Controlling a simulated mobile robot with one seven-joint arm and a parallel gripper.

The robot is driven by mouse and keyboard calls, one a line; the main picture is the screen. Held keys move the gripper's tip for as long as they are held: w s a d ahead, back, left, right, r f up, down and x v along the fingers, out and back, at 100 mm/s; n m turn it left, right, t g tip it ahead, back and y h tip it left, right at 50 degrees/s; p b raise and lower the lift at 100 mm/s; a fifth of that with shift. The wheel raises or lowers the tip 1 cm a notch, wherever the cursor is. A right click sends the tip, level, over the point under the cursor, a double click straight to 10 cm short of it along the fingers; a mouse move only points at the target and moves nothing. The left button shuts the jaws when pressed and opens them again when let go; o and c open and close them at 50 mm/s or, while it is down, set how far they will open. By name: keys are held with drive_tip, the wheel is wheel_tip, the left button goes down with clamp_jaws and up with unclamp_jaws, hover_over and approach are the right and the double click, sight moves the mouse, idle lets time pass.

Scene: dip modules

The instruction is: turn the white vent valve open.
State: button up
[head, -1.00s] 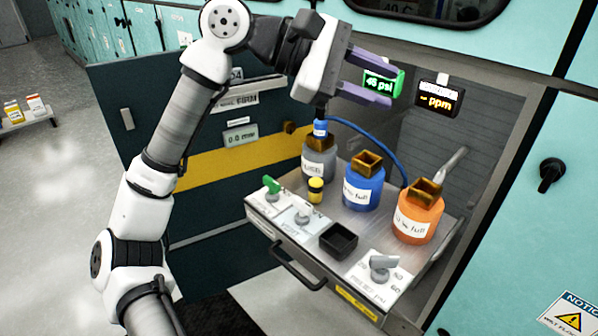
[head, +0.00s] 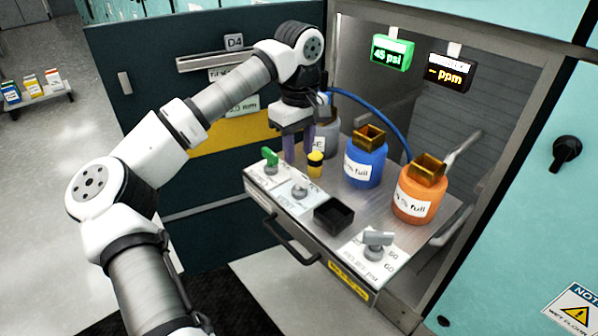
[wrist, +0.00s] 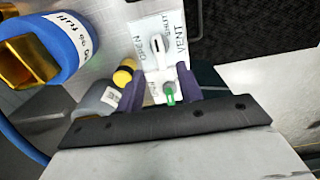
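The white vent valve (head: 300,190) sits on a light label plate at the front left of the tray. In the wrist view the white valve (wrist: 157,44) shows beside the words VENT and OPEN, its handle running roughly up and down the picture. My gripper (head: 298,160) points down above the tray, behind the white valve. In the wrist view my gripper (wrist: 160,70) has its two purple fingers apart, with nothing held between them. The white valve lies just beyond the fingertips. A green valve handle (wrist: 169,93) shows between the fingers.
Blue (head: 364,170) and orange (head: 418,200) bottles and a partly hidden grey bottle (head: 328,138) stand behind. A black box (head: 334,216) and grey knob (head: 379,239) are right. The green display (head: 390,53) reads 45 psi.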

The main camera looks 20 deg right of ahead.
sight(300, 174)
wheel_tip(300, 174, down, 7)
drive_tip(key=shift+r, duration=0.2)
clamp_jaws()
